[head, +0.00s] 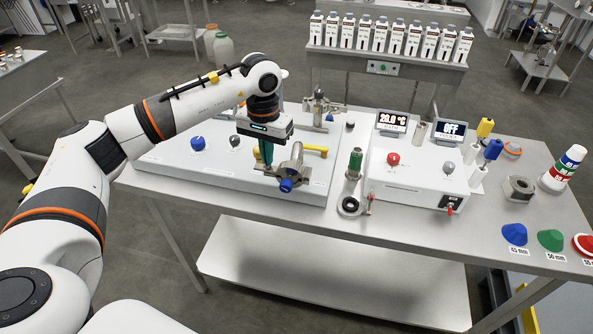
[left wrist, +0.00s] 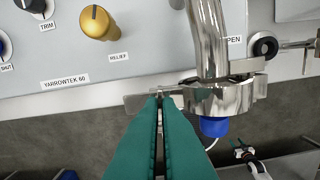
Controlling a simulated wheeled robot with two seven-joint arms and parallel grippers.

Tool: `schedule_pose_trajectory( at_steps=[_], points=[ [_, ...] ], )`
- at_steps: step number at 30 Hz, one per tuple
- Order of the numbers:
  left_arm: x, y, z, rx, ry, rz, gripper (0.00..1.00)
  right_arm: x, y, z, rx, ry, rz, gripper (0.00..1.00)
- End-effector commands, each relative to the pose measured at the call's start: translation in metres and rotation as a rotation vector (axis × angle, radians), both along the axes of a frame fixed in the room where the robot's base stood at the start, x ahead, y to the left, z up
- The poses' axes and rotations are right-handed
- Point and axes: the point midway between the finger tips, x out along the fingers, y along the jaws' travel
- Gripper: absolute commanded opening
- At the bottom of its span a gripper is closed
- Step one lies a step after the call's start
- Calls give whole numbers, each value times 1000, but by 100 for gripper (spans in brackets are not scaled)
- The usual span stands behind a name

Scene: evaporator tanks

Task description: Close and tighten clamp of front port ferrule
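The front port is a bent steel pipe (left wrist: 207,35) coming from the white panel, and it ends in a ferrule with a steel clamp (left wrist: 226,98) around it. A blue cap (left wrist: 213,127) sits under the clamp and also shows in the head view (head: 286,186). A flat metal piece (left wrist: 136,102) sticks out left of the clamp. My left gripper (head: 266,162) points down at the clamp's left side. Its teal fingers (left wrist: 160,98) are nearly together at this metal piece and seem shut on it; their tips hide part of it.
The panel box carries a yellow knob (left wrist: 98,22), a blue knob (head: 198,143) and a yellow handle (head: 316,150). The table's front edge lies close below the port.

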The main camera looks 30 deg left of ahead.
Motion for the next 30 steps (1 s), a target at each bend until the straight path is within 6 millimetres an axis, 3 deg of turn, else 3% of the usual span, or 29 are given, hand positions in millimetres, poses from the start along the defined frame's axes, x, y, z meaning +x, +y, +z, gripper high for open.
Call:
schedule_pose_trajectory(
  at_steps=[6, 14, 21, 30],
  points=[
    [0, 0, -1, 0, -2, -167, 0, 0, 0, -11, 0, 0, 0, 52],
    [0, 0, -1, 0, -1, -180, 0, 0, 0, -11, 0, 0, 0, 52],
    [0, 0, -1, 0, -1, -358, 0, 0, 0, -21, 0, 0, 0, 52],
    [0, 0, -1, 0, 0, -394, 0, 0, 0, -23, 0, 0, 0, 52]
  ],
)
